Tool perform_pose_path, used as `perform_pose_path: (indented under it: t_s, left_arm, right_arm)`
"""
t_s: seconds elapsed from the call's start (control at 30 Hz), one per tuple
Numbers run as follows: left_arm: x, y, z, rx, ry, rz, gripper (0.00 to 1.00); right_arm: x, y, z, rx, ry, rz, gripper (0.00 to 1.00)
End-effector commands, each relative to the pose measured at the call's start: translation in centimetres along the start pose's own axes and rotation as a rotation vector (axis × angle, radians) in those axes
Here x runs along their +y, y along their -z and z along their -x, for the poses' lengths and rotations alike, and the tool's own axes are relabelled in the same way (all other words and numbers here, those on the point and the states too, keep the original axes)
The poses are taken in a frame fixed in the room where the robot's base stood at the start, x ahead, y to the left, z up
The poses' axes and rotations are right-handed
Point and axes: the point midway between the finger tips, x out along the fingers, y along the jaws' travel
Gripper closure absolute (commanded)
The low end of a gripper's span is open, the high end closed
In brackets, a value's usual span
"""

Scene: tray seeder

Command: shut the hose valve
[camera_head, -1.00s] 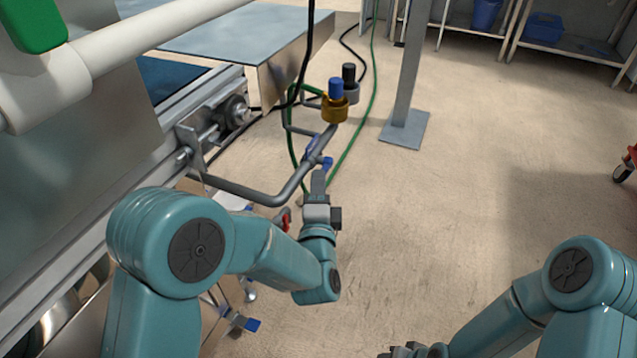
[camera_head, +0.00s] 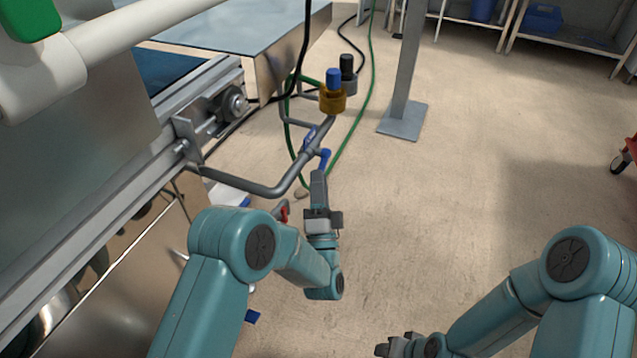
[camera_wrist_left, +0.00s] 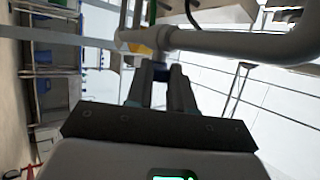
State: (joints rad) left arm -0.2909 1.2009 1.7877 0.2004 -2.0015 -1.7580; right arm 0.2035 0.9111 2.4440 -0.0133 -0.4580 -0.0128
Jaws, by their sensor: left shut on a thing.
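The hose valve's blue handle (camera_head: 325,157) sits on the grey pipe (camera_head: 257,190) that reaches out from the machine's side. My left gripper (camera_head: 319,174) points up at the handle from just below and is shut on it. In the left wrist view my left gripper's fingers (camera_wrist_left: 161,78) meet just under the pipe (camera_wrist_left: 240,45); a dark blue bit of the handle (camera_wrist_left: 176,70) shows by them, the rest hidden. My right gripper (camera_head: 397,345) is low in the head view, apart from the pipe; its jaw opening is too small to tell.
A yellow-brown fitting with a blue cap (camera_head: 333,95) stands on the pipework above the valve. A green hose (camera_head: 352,130) and black cable run behind. A grey post (camera_head: 405,80) stands to the right. A red part (camera_head: 284,211) is left of my left gripper.

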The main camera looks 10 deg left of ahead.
Motion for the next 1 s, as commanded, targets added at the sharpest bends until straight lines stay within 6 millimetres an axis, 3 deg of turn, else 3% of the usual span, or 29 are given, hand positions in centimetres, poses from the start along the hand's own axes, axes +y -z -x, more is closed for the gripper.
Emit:
perform_pose_path:
  t_s: [0.33, 0.37, 0.4, 0.43, 1.0]
  left_arm:
    - [0.01, -0.07, -0.04, -0.002, 0.002, 0.0, 1.0]
    - [0.01, -0.07, -0.04, -0.002, 0.002, 0.0, 0.68]
    - [0.01, -0.07, -0.04, -0.002, 0.002, 0.0, 0.55]
    - [0.01, -0.06, -0.04, -0.002, 0.002, 0.0, 0.52]
    - [0.65, -0.4, 0.22, 0.0, 0.001, 0.001, 0.52]
  right_arm:
    - [0.0, 0.0, 0.0, 0.0, 0.0, 0.0, 0.52]
    - [0.0, 0.0, 0.0, 0.0, 0.0, 0.0, 0.52]
    - [0.0, 0.0, 0.0, 0.0, 0.0, 0.0, 0.52]
    - [0.0, 0.0, 0.0, 0.0, 0.0, 0.0, 0.52]
    - [0.0, 0.01, 0.0, 0.0, 0.0, 0.0, 0.52]
